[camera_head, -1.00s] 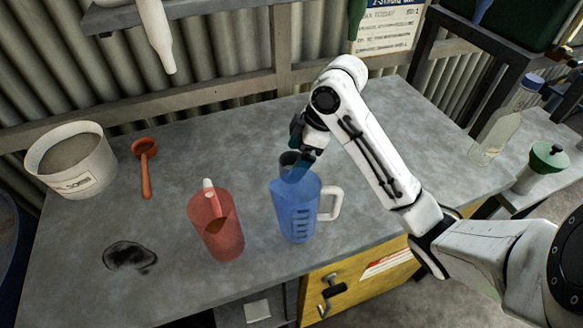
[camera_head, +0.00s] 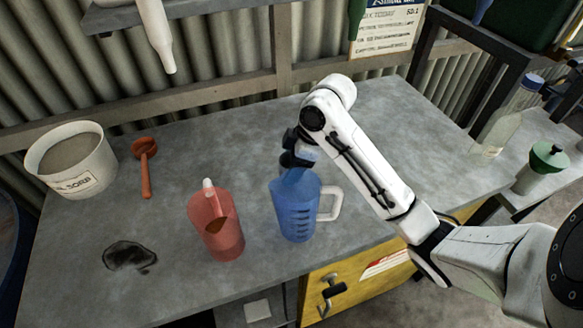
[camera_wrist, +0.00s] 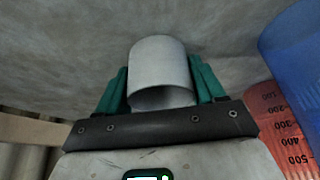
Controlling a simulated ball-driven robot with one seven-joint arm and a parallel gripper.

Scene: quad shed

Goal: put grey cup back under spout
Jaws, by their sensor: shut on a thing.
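My gripper (camera_wrist: 163,84) is shut on the grey cup (camera_wrist: 160,66); its teal fingers press both sides of the pale cup in the wrist view. In the head view my gripper (camera_head: 290,160) is just behind the blue measuring jug (camera_head: 295,215), over the bench. The jug and fingers hide most of the cup there; I cannot tell whether the cup touches the bench. A white tapered spout (camera_head: 157,35) hangs nose-down from the shelf at top left, well left of and beyond my gripper; I cannot tell if it is the task's spout.
A red translucent jug (camera_head: 217,230) stands left of the blue one. A white bucket (camera_head: 85,178) and an orange scoop (camera_head: 145,170) are at the back left. A dark stain (camera_head: 130,255) marks the grey bench (camera_head: 100,290). The middle back of the bench is clear.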

